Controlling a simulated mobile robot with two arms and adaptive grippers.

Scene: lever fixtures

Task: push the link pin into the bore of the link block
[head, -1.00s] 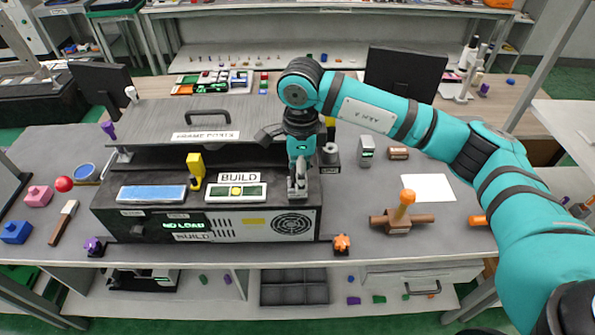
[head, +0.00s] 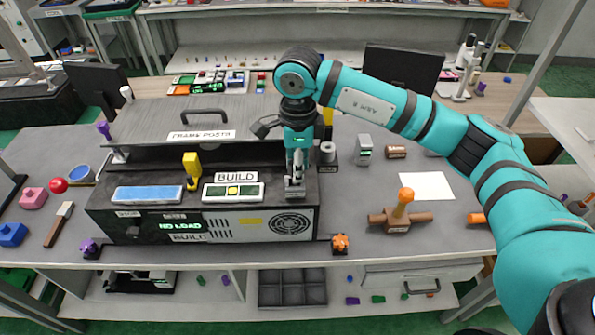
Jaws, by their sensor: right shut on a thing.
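My right gripper (head: 297,172) points straight down over the right end of the dark machine box. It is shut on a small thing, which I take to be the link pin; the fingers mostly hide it. Directly below is a small grey block (head: 295,190) on the box top, which looks like the link block. Its bore is hidden, and I cannot tell how far the pin is in it. My left gripper is not in view.
The box (head: 140,225) carries a yellow lever (head: 192,170), a blue panel (head: 148,194) and a BUILD panel (head: 233,192). A grey cylinder on a stand (head: 327,152) is close right of the gripper. A brown fixture with an orange knob (head: 397,220) stands farther right.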

